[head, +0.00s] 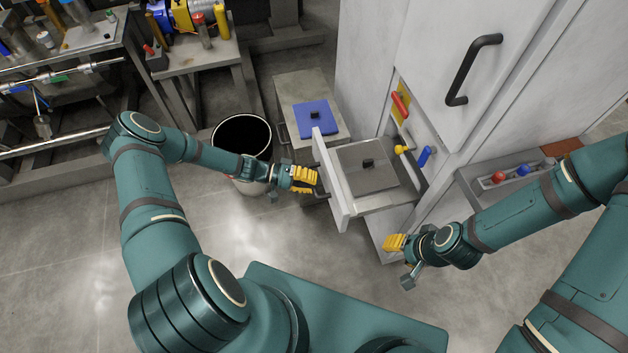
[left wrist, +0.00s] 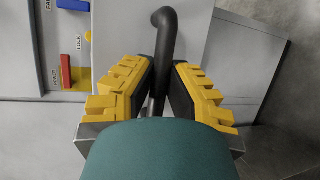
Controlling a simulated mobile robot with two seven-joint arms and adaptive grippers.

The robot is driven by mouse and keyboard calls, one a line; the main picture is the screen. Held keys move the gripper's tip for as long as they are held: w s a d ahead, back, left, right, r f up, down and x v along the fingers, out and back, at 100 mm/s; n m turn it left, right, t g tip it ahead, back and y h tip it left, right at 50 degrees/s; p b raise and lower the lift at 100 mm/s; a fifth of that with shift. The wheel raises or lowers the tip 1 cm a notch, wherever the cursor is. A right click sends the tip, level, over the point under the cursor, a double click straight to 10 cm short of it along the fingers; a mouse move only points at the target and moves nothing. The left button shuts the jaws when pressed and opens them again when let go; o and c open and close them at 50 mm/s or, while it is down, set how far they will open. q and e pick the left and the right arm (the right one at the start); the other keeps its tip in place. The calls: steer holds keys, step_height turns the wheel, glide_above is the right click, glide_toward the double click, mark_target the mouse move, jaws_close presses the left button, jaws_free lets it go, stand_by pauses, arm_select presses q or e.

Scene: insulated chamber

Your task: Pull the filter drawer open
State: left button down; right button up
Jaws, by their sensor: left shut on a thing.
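The filter drawer (head: 337,197) stands out from the white cabinet (head: 365,60), its pale front panel well clear of the cabinet face. Inside it lies a grey square plate (head: 368,178) with a small black knob. My left gripper (head: 312,180) is at the outer side of the front panel, shut on the drawer's dark handle (left wrist: 165,35). In the left wrist view the yellow-backed fingers (left wrist: 162,88) close around the handle bar from both sides. My right gripper (head: 394,243) hangs below and right of the drawer, apart from it; its jaw gap is not clear.
A blue square plate (head: 312,120) lies on a grey unit behind the drawer. A black-mouthed bin (head: 242,137) stands close behind my left forearm. Red (head: 400,105), yellow and blue levers stick out of the cabinet. A grey tray (head: 490,192) sits at right. Floor in front is clear.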

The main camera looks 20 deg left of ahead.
arm_select(q)
steer(key=c, duration=0.9)
jaws_free()
steer(key=shift+d, duration=0.1)
steer(key=shift+c, duration=0.2)
steer(key=v, duration=1.2)
